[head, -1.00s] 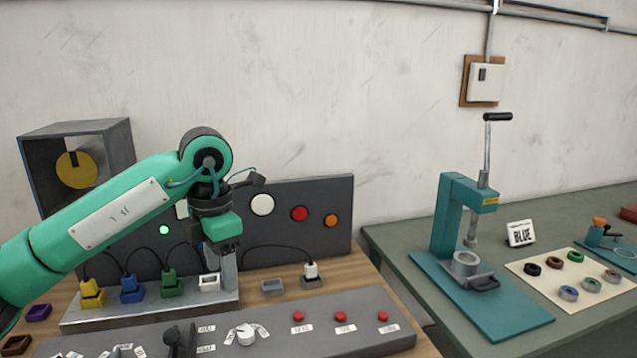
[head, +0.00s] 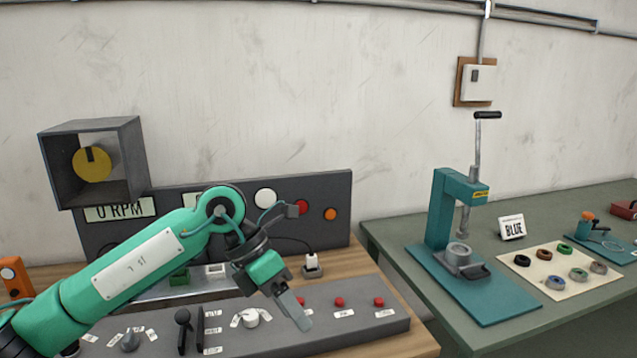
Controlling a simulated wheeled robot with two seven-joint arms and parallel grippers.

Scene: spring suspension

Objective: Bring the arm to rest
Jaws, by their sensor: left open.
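My left arm comes in from the left and reaches over the wooden bench (head: 390,322). Its left gripper (head: 298,318) points down and to the right, open and with nothing seen in it, above the grey control panel (head: 285,340). The far finger is largely hidden by the near one. My right gripper is not in the head view.
The control panel carries levers, a white knob (head: 251,318) and red buttons (head: 339,302). Behind stand a dark lamp board (head: 335,200) and a box with a yellow disc (head: 92,163). A teal press (head: 447,215) stands on the green table (head: 400,225) at right.

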